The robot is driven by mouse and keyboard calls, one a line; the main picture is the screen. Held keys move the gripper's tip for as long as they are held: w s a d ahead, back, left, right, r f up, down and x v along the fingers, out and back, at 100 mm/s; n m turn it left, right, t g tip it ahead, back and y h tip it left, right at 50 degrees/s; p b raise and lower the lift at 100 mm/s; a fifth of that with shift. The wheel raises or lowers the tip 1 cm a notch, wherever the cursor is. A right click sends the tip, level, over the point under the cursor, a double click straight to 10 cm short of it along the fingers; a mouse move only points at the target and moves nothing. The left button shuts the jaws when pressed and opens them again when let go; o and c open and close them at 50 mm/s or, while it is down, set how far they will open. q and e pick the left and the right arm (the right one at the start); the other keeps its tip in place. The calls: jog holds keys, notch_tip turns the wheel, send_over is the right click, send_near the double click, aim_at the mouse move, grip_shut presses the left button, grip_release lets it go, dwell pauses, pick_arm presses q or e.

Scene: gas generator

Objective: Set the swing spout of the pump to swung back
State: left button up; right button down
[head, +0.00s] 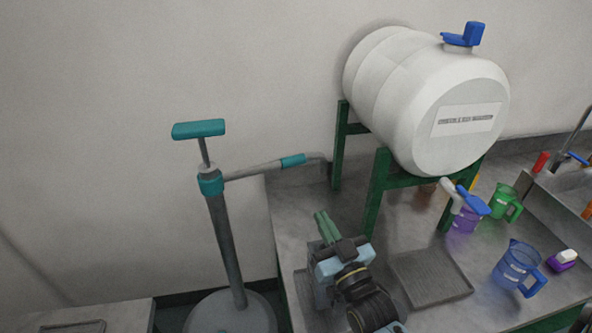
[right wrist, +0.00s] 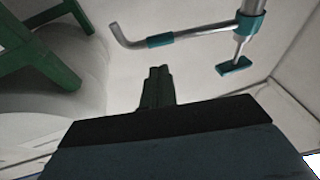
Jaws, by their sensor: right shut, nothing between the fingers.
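The pump (head: 225,240) stands upright at the left on a round base, with a teal T-handle (head: 198,129) on top. Its grey swing spout (head: 252,169) points right from the teal collar, over the bench, and carries a teal sleeve (head: 293,161) near its bent-down end. In the right wrist view the spout (right wrist: 205,32) and its teal sleeve (right wrist: 160,40) lie beyond my fingers. My right gripper (head: 323,222) is shut and empty, below the spout's end in the head view and apart from it. My left gripper is not in view.
A large white barrel (head: 420,95) lies on a green stand (head: 376,195) on the grey bench (head: 300,220). Air around the spout is free.

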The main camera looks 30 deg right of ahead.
jog(key=p+x, duration=0.2)
jog(key=x, duration=1.1)
jog(key=shift+w, duration=0.2)
jog(key=shift+r, duration=0.1)
